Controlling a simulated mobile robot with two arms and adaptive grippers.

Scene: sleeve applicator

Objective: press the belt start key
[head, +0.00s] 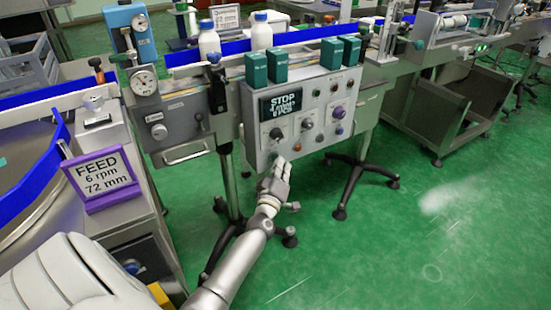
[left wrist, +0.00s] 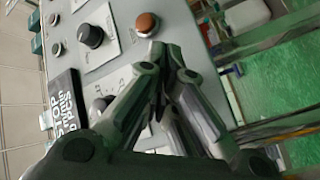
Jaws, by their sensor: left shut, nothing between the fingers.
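The grey control panel (head: 312,108) carries the knobs and push buttons, with a dark STOP sign (head: 284,103) at its upper left. My left gripper (head: 279,165) is shut and empty, its fingertips at the panel's lower left edge in the head view. In the left wrist view the closed fingertips (left wrist: 168,48) lie in front of the panel, just below an orange-brown button (left wrist: 147,23). Black knobs (left wrist: 91,36) show beside it. Fingers hide part of the lower button row. I cannot tell which button is the belt start key, or whether the tips touch the panel. My right gripper is not in view.
Green boxes (head: 256,69) stand along the panel's top, with white bottles (head: 209,41) on the conveyor behind. A purple FEED sign (head: 101,175) stands at the left by a round table with a blue rim. Green floor (head: 400,240) is open at right.

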